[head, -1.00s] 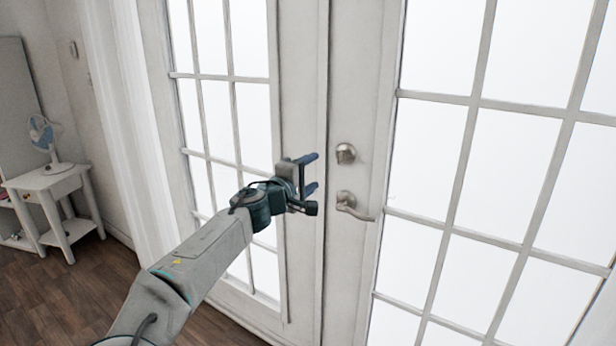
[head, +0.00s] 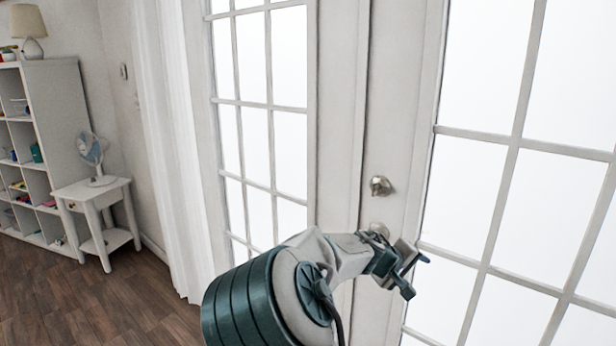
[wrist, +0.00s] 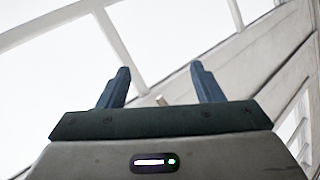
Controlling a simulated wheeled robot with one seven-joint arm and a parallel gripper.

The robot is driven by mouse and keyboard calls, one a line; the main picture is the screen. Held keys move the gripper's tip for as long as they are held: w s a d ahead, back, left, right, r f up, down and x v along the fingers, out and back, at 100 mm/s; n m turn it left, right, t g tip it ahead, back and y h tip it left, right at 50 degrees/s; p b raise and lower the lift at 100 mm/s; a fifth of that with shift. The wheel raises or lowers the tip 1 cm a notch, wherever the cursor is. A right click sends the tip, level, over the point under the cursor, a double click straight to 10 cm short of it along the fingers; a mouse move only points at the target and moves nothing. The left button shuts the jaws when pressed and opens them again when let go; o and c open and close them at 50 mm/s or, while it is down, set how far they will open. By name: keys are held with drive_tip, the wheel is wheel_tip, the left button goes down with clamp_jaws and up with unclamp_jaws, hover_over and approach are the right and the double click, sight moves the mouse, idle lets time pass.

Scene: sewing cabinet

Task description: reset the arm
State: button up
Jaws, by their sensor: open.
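My gripper (head: 412,272) is in front of the right-hand white glass door in the head view, near the lower knob, and partly covers that door's handle area. In the wrist view my gripper (wrist: 162,88) shows two blue fingers spread apart with nothing between them. My arm is folded up close to the camera at the bottom of the head view. I cannot tell whether the gripper touches the door.
The white double glass doors (head: 337,120) fill the middle and right, with a round knob (head: 381,186). A white curtain (head: 178,150), a small side table (head: 92,188) with a fan (head: 92,152), and a cube shelf (head: 62,120) stand left. The wood floor (head: 110,300) there is clear.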

drive_tip(key=s+f+m+g+y+p, duration=0.3)
drive_tip(key=s+y, duration=0.2)
drive_tip(key=s, duration=0.5)
drive_tip(key=s+a+r+y+p, duration=0.1)
drive_tip(key=s+a+r+p, duration=0.1)
drive_tip(key=s, duration=0.5)
drive_tip(key=s+a+r+y+p, duration=0.1)
drive_tip(key=s+a+r+y, duration=0.1)
drive_tip(key=s+a+r, duration=0.3)
drive_tip(key=s+a+r+m+y+p, duration=0.1)
drive_tip(key=s+a+r+p, duration=0.1)
drive_tip(key=s+r, duration=0.3)
drive_tip(key=s+a, duration=0.1)
drive_tip(key=s, duration=0.2)
drive_tip(key=shift+s+a+r+p, duration=0.2)
drive_tip(key=shift+s+a+p, duration=0.1)
drive_tip(key=shift+c, duration=0.3)
